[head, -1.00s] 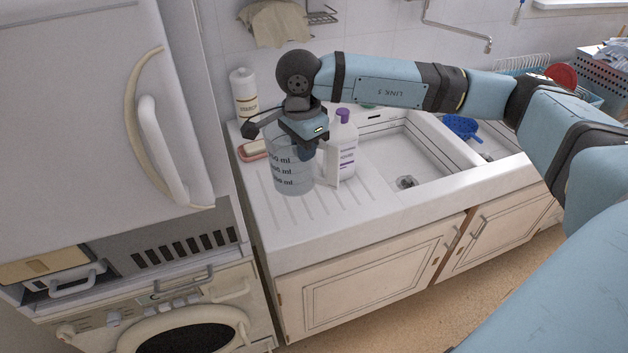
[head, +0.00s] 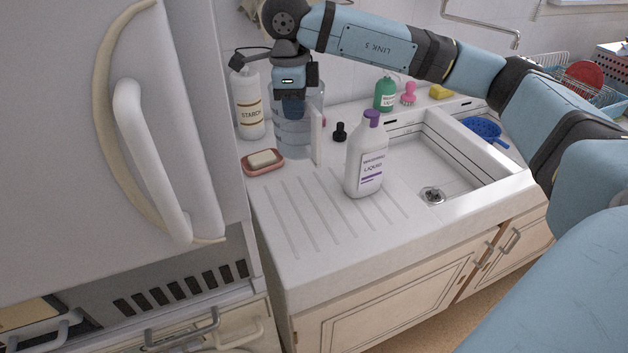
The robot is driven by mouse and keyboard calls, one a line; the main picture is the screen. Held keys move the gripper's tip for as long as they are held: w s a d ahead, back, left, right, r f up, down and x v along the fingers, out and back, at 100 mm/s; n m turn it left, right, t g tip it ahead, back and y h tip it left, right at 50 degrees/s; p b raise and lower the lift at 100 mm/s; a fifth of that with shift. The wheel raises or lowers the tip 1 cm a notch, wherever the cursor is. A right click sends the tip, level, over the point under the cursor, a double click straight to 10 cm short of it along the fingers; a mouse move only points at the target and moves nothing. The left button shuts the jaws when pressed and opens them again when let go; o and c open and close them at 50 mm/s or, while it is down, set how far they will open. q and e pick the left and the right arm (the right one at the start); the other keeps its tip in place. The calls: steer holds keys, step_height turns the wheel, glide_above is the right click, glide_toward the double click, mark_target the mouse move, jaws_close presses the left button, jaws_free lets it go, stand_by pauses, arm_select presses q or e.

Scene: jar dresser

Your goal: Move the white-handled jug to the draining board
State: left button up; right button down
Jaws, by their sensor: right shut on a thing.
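The clear jug (head: 294,140) with grey volume marks and a white handle (head: 317,135) is upright at the back left of the sink unit. My right gripper (head: 290,106) comes down from above and is shut on the jug near its top, hiding part of it. The ridged draining board (head: 300,218) lies in front of the jug. I cannot tell whether the jug's base touches the surface. My left gripper is not in view.
A washing liquid bottle (head: 366,165) stands on the draining board beside the sink basin (head: 430,165). A pink soap dish (head: 262,163) and a starch bottle (head: 249,108) are left of the jug. A small black stopper (head: 340,132) is behind. The front ridges are clear.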

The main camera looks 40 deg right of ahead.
mark_target(298, 159)
step_height(298, 159, down, 12)
steer(key=shift+s+f+p, duration=0.1)
steer(key=shift+f+p, duration=0.1)
steer(key=shift+p, duration=0.45)
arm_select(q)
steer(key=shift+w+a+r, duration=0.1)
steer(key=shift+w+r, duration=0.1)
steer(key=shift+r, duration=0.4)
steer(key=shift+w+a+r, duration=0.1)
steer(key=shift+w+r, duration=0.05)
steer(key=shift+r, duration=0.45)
arm_select(e)
steer(key=shift+f, duration=2.75)
steer(key=shift+f, duration=0.1)
steer(key=c, duration=1.3)
jaws_free()
